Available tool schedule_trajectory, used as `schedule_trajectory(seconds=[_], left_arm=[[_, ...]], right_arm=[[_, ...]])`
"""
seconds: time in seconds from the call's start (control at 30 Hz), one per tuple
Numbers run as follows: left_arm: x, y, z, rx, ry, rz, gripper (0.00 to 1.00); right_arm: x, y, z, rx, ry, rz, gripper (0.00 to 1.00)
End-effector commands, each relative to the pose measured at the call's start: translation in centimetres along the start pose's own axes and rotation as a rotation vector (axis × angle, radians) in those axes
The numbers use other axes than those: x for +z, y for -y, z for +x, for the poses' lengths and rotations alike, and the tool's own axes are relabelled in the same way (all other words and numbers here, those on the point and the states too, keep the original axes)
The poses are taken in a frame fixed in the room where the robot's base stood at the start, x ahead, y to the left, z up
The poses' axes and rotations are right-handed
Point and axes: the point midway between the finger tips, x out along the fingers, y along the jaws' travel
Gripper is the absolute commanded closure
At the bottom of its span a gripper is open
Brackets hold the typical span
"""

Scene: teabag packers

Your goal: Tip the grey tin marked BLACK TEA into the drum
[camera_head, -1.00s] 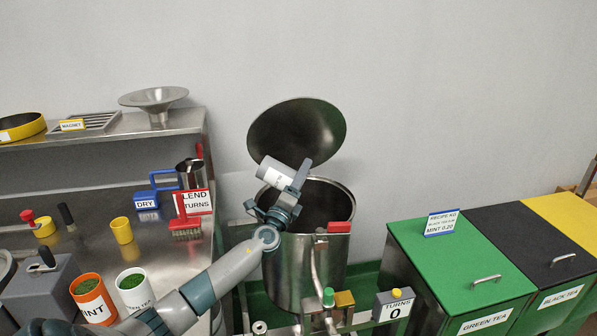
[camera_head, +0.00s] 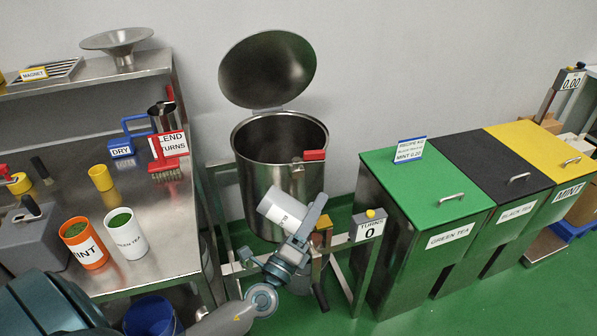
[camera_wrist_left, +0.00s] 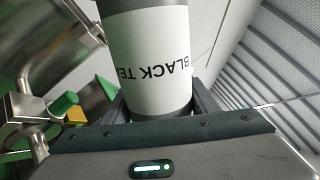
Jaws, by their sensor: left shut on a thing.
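The grey tin marked BLACK TEA (camera_head: 285,211) has a white label and is held tilted in front of the drum's side, below its rim in the head view. My left gripper (camera_head: 304,218) is shut on it. In the left wrist view the tin (camera_wrist_left: 148,48) sits between the fingers, its lettering upside down; its contents are hidden. The steel drum (camera_head: 258,178) stands with its round lid (camera_head: 267,70) raised and its mouth open; its inside looks dark. My right gripper is not in view.
A steel bench (camera_head: 165,225) at left holds an orange MINT tin (camera_head: 84,243), a white GREEN TEA tin (camera_head: 126,234) and a red brush (camera_head: 166,165). Green, black and yellow lidded bins (camera_head: 425,190) stand at right.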

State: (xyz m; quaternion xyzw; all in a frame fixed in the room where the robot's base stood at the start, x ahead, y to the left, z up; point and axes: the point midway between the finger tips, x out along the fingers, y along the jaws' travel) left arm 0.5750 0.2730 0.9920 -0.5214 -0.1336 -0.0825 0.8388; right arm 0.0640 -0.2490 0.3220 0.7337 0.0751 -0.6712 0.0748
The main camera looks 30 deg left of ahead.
Motion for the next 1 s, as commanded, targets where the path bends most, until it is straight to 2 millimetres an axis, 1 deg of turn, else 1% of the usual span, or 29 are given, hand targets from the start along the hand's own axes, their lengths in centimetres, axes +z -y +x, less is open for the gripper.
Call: schedule_trajectory(seconds=[0.03, 0.1, 0.2, 0.33, 0.4, 0.5, 1.0], left_arm=[[-1.1, 1.2, -2.0, 0.000, -0.006, -0.011, 0.81], [-2.2, 3.1, -4.3, -0.004, -0.010, -0.014, 0.81], [-3.0, 5.4, -7.0, -0.004, -0.010, -0.015, 0.81], [-3.3, 7.6, -9.1, -0.004, -0.003, -0.011, 0.81], [-3.3, 8.3, -9.7, -0.004, 0.000, -0.008, 0.81], [-3.3, 8.8, -10.2, -0.004, 0.002, -0.005, 0.81], [-3.3, 8.9, -10.2, -0.004, 0.001, -0.005, 0.81]], right_arm=[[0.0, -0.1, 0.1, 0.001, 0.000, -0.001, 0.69], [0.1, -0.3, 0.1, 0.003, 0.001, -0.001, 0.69], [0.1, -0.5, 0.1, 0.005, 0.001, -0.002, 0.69], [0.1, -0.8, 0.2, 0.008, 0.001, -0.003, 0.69], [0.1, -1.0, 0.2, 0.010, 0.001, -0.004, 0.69], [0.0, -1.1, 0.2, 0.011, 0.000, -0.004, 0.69], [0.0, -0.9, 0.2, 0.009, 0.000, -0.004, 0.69]])
